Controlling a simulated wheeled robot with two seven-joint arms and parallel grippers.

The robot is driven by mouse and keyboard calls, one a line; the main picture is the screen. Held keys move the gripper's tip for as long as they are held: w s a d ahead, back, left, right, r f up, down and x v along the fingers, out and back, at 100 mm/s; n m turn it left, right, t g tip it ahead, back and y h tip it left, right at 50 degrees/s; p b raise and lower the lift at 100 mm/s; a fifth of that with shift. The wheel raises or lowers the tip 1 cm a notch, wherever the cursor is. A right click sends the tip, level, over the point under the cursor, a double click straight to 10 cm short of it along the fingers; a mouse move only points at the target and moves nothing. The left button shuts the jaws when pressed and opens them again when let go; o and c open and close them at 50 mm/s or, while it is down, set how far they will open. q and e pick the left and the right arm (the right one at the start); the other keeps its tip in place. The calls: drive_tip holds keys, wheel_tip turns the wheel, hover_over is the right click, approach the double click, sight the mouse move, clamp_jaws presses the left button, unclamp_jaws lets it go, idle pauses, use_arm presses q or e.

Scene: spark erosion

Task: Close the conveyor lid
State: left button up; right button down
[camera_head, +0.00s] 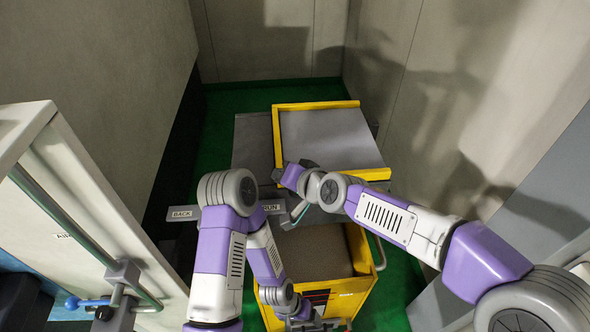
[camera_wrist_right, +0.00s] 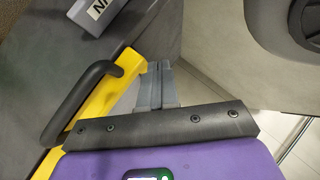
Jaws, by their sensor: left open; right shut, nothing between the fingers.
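The conveyor lid appears to be the grey panel with a yellow frame (camera_head: 328,140) in the upper middle of the head view. Below it stands a yellow box (camera_head: 352,288) with an open top and a brownish-grey inside. My right gripper (camera_head: 281,176) is at the panel's lower left corner. In the right wrist view its fingers (camera_wrist_right: 160,84) are shut and empty, beside a yellow edge (camera_wrist_right: 127,66) and a black bar handle (camera_wrist_right: 85,95). Whether they touch is unclear. My left gripper (camera_head: 306,320) is low in the head view, by the front of the yellow box; its fingers are barely visible.
A grey bar with a BACK label (camera_head: 181,213) and a RUN label (camera_head: 271,208) crosses between panel and box. A cabinet with a pipe and blue-handled valve (camera_head: 88,302) is on the left. Walls close in on the right. Green floor (camera_head: 222,130) shows left of the panel.

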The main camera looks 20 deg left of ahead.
use_arm(q)
drive_tip(key=shift+d+f+b, duration=0.15)
drive_tip(key=shift+f+b, duration=0.15)
drive_tip(key=shift+f, duration=0.2)
use_arm(e)
drive_tip(key=shift+s+a+f, duration=0.1)
drive_tip(key=shift+s+f, duration=0.05)
drive_tip(key=shift+f, duration=0.6)
drive_tip(key=shift+s+r, duration=0.2)
drive_tip(key=shift+r, duration=0.05)
use_arm(q)
drive_tip(key=r+p, duration=0.1)
drive_tip(key=s+r+p, duration=0.1)
drive_tip(key=r+p, duration=0.1)
drive_tip(key=shift+s+d+r, duration=0.2)
drive_tip(key=shift+s+d, duration=0.05)
drive_tip(key=shift+s, duration=0.05)
use_arm(e)
drive_tip(key=s+d+r, duration=0.3)
drive_tip(key=s+r, duration=0.2)
drive_tip(key=r, duration=0.1)
drive_tip(key=shift+s+d+r, duration=0.2)
drive_tip(key=shift+s+r, duration=0.2)
